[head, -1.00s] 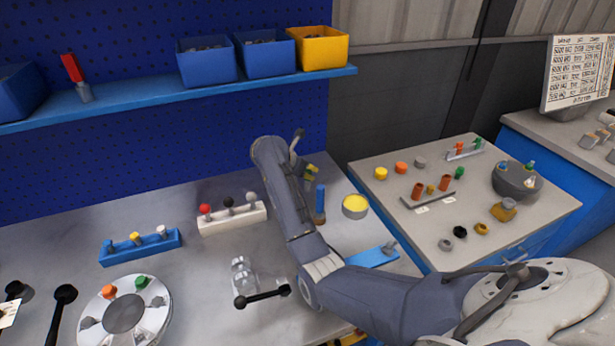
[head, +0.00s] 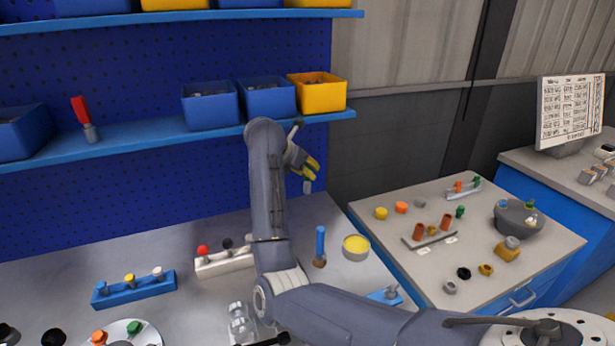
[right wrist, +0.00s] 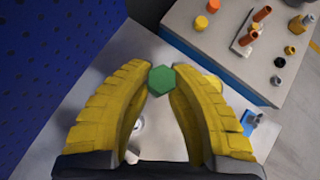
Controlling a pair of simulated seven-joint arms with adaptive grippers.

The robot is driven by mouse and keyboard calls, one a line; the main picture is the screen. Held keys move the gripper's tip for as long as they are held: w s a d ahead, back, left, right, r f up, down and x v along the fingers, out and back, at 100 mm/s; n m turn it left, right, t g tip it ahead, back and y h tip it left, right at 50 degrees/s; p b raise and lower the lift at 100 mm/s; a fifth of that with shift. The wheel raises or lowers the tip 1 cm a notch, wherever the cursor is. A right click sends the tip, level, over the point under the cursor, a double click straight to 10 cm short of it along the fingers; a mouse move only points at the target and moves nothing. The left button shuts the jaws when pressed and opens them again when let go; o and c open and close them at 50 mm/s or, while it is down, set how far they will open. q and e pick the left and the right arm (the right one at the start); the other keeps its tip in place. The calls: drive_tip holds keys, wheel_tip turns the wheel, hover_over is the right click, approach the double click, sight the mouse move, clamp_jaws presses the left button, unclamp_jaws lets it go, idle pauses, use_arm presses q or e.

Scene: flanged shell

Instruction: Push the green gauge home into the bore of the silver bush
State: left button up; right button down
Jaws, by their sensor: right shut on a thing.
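My right gripper (head: 309,168) is raised in front of the blue pegboard, above the back of the bench. In the right wrist view its yellow fingers (right wrist: 160,88) are shut on the green gauge, whose green hexagonal head (right wrist: 161,80) shows between the tips. In the head view a small grey part of the gauge (head: 307,187) hangs below the fingers. The round silver flanged shell (head: 119,333) is cut off at the bottom left, with an orange and a green knob on it. I cannot make out the silver bush. My left gripper is not in view.
A blue rack (head: 135,291) and a white rack (head: 224,261) stand on the bench. A blue-handled tool (head: 320,246) and a yellow-topped can (head: 356,248) stand right of my arm. A shelf (head: 170,137) with bins is behind. A side table (head: 470,265) holds several small parts.

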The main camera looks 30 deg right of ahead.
drive_tip(key=w+a+f, duration=0.2)
drive_tip(key=a+f, duration=0.5)
drive_tip(key=a, duration=0.2)
drive_tip(key=shift+a, duration=0.4)
drive_tip(key=shift+f, duration=0.15)
drive_tip(key=shift+f, duration=2.8)
drive_tip(key=shift+f, duration=2.5)
drive_tip(key=c, duration=1.2)
unclamp_jaws()
wheel_tip(320, 180, up, 10)
